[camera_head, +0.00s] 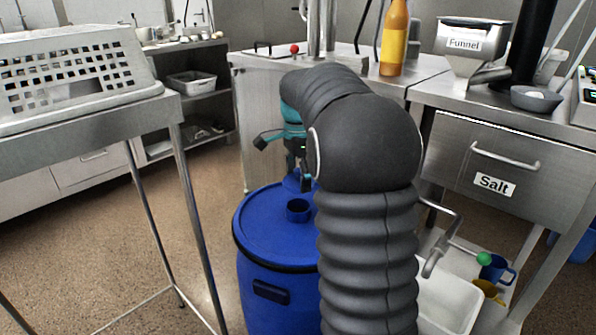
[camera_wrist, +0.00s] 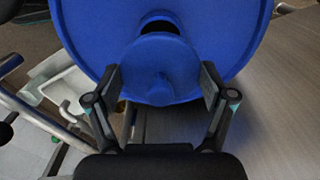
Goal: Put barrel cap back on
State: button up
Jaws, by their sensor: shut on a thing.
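The blue barrel (camera_head: 262,232) stands on the floor, with a round raised opening (camera_head: 298,207) on its top. The opening shows dark and uncovered in the camera_head view. In the camera_wrist view, the opening (camera_wrist: 160,20) is partly hidden behind the cap. The round blue barrel cap (camera_wrist: 158,68) has a small knob and sits between the two fingers of my gripper (camera_wrist: 161,86). My gripper (camera_head: 301,176) is shut on the cap and holds it just behind the opening, seemingly above the lid. My arm hides the barrel's right side.
A steel table with a perforated basket (camera_head: 75,72) stands at left. A steel counter with a Salt drawer (camera_head: 500,165) and a funnel (camera_head: 466,50) is at right. A white tub (camera_head: 448,300) lies low beside the barrel.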

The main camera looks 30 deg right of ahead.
jog(key=shift+f+b, duration=1.15)
jog(key=shift+f, duration=1.45)
jog(key=shift+p, duration=0.45)
jog(key=shift+f, duration=0.2)
dwell(1.0)
jog(key=o, duration=1)
jog(key=shift+p, duration=0.3)
jog(key=shift+r+p, duration=0.4)
jog(key=shift+r, duration=3.1)
